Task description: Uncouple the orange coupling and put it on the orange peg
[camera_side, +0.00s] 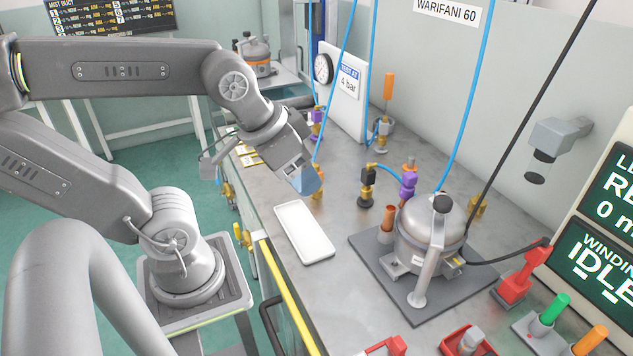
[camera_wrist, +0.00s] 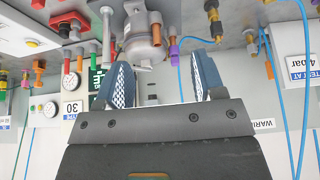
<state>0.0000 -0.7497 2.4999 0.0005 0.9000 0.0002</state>
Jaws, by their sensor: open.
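My gripper (camera_side: 306,182) is open above the bench, left of the compressor. Its two blue pads (camera_wrist: 165,85) show apart in the wrist view, with nothing held between them. A small orange fitting, apparently the orange coupling (camera_side: 319,188), shows just beside the fingertips under a blue hose. It is partly hidden by the gripper, and I cannot tell how it is joined. An orange peg (camera_side: 591,341) stands at the lower right, beside a green peg (camera_side: 553,308).
A white tray (camera_side: 304,232) lies below my gripper. Blue hoses and a black cable hang overhead. Red holders (camera_side: 518,283) stand at the right.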

